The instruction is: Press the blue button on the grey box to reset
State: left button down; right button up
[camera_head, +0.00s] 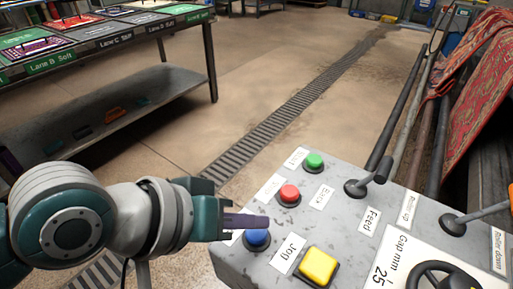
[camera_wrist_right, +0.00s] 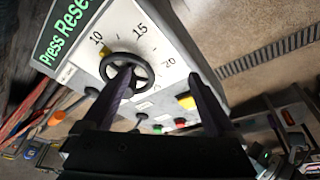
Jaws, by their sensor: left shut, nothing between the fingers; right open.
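The grey box (camera_head: 345,240) is a control panel at the lower right of the head view. Its blue button (camera_head: 257,239) sits near the left edge, in a dark ring. My left gripper (camera_head: 258,221) is shut and empty, its fingers pointing right just over the blue button in the picture. The fingertips cover the button's upper edge; I cannot tell whether they touch it. My right gripper (camera_wrist_right: 160,78) is open and empty in the right wrist view, with the box's handwheel (camera_wrist_right: 127,70) showing between its fingers.
The box also carries a red button (camera_head: 289,194), a green button (camera_head: 314,160), a yellow button (camera_head: 318,266), levers (camera_head: 371,179) and a black handwheel (camera_head: 440,276). A sorting table (camera_head: 110,35) stands at the upper left. Floor with a drain grate (camera_head: 290,110) lies between.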

aim_at(251, 238)
pick_arm(q)
jog(key=shift+f, duration=0.15)
pick_arm(e)
jog(key=shift+f, duration=0.1)
pick_arm(q)
jog(key=shift+f, duration=0.3)
pick_arm(e)
jog(key=shift+f, duration=0.15)
pick_arm(q)
jog(key=shift+f+b, duration=0.55)
jog(key=shift+b, duration=0.05)
pick_arm(e)
jog(key=shift+a+f, duration=0.1)
jog(key=shift+f, duration=0.25)
pick_arm(q)
jog(key=shift+r+p, duration=0.95)
jog(key=shift+p, duration=0.1)
pick_arm(e)
jog(key=shift+r, duration=1.05)
pick_arm(q)
notch_tip(251, 238, up, 5)
jog(key=p, duration=0.5)
jog(key=shift+r, duration=0.1)
pick_arm(e)
notch_tip(251, 238, up, 5)
jog(key=shift+r, duration=0.1)
